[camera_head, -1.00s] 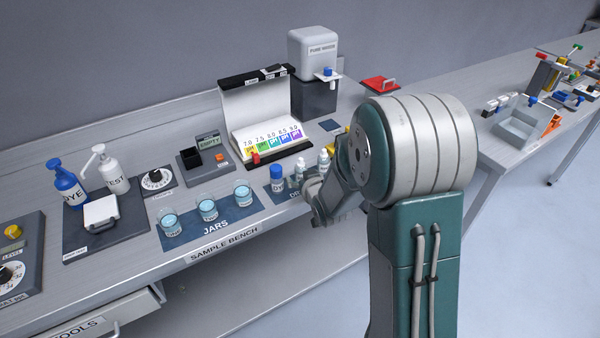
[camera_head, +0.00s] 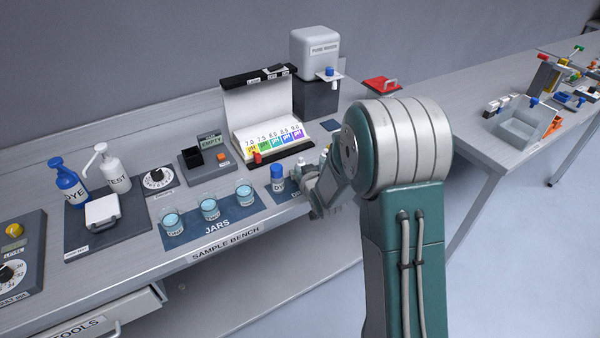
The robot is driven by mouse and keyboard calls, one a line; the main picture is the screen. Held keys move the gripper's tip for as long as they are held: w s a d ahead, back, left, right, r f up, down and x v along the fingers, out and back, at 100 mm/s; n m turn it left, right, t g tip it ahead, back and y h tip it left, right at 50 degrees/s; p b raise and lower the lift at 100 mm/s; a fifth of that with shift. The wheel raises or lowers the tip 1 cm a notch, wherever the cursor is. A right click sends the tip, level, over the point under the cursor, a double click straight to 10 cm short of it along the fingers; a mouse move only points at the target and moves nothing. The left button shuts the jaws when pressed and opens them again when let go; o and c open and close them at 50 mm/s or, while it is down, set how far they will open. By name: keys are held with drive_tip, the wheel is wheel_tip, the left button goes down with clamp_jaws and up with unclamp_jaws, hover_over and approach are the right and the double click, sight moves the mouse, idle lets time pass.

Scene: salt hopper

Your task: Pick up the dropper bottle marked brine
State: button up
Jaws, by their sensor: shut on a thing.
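My gripper (camera_head: 312,192) is at the front of the sample bench, on the dropper mat (camera_head: 273,191) right of the jars, partly hidden by my own arm. It is shut on a small dropper bottle, mostly hidden by the gripper. White bottle tops (camera_head: 301,161) show just behind and beside the gripper. Their labels are too small to read, so I cannot tell which is marked brine. A blue-capped bottle (camera_head: 278,177) stands just left of the gripper.
Three glass jars (camera_head: 209,209) of blue liquid stand on a mat to the left. A pH colour chart case (camera_head: 262,115) stands open behind. A pure water dispenser (camera_head: 315,70) is at the back. A second bench (camera_head: 470,125) is at right.

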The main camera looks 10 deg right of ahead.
sight(303, 162)
drive_tip(key=shift+d+r, duration=0.15)
drive_tip(key=shift+d, duration=0.2)
drive_tip(key=r, duration=0.3)
drive_tip(key=shift+s+r, duration=0.25)
drive_tip(key=shift+r, duration=0.05)
drive_tip(key=s+d+r, duration=0.4)
drive_tip(key=s+r, duration=0.5)
drive_tip(key=s, duration=0.4)
drive_tip(key=shift+w, duration=0.1)
